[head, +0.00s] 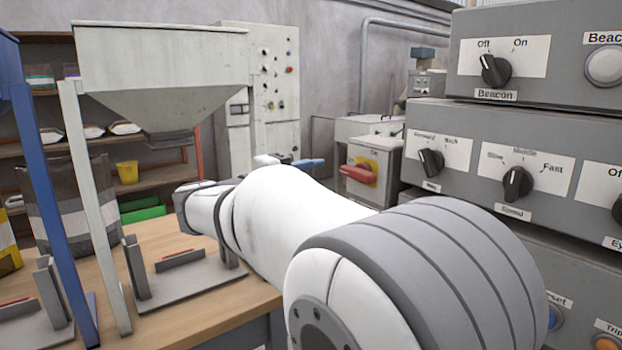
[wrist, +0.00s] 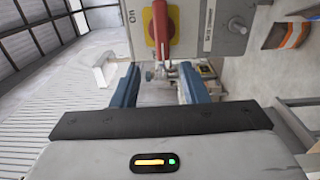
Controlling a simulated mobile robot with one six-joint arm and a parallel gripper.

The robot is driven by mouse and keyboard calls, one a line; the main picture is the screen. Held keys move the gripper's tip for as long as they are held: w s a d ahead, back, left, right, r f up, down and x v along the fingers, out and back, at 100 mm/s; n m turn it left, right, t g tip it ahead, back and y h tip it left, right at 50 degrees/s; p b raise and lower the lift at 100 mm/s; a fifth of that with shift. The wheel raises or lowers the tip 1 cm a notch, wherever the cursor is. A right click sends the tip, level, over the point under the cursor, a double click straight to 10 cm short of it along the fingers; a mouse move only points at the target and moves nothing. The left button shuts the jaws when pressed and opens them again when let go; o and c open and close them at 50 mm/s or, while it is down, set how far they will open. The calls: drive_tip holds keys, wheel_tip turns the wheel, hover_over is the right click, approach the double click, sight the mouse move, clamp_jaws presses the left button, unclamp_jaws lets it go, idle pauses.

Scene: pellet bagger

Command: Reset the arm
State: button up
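My white and grey arm stretches across the middle of the head view, from the lower right toward the back left. My gripper (wrist: 160,82) shows in the wrist view as two blue fingers set wide apart, with nothing held between them. In the head view my gripper (head: 308,163) is mostly hidden behind the arm; only a blue finger part shows, left of a red switch handle (head: 358,173). The handle sits on a yellow plate on a grey box. In the wrist view the handle (wrist: 160,20) appears beyond the fingers, apart from them.
Grey control boxes with knobs (head: 516,184) stand close on the right. Behind are a tall cabinet (head: 270,85) and shelves with a yellow bucket (head: 127,172).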

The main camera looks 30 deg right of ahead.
idle(0.3)
drive_tip(key=s+a+f+y+p, duration=0.65)
drive_tip(key=s+y+p, duration=0.35)
drive_tip(key=p, duration=0.3)
drive_tip(key=s+a+y+p, duration=0.2)
drive_tip(key=a+y+p, duration=0.1)
drive_tip(key=a, duration=0.3)
drive_tip(key=s+a+f+m+t+y+p, duration=0.1)
drive_tip(key=s+a+y+p, duration=0.2)
drive_tip(key=a+y+p, duration=0.1)
drive_tip(key=shift+a+f+y, duration=0.3)
drive_tip(key=shift+a+y, duration=0.3)
drive_tip(key=shift+a, duration=0.45)
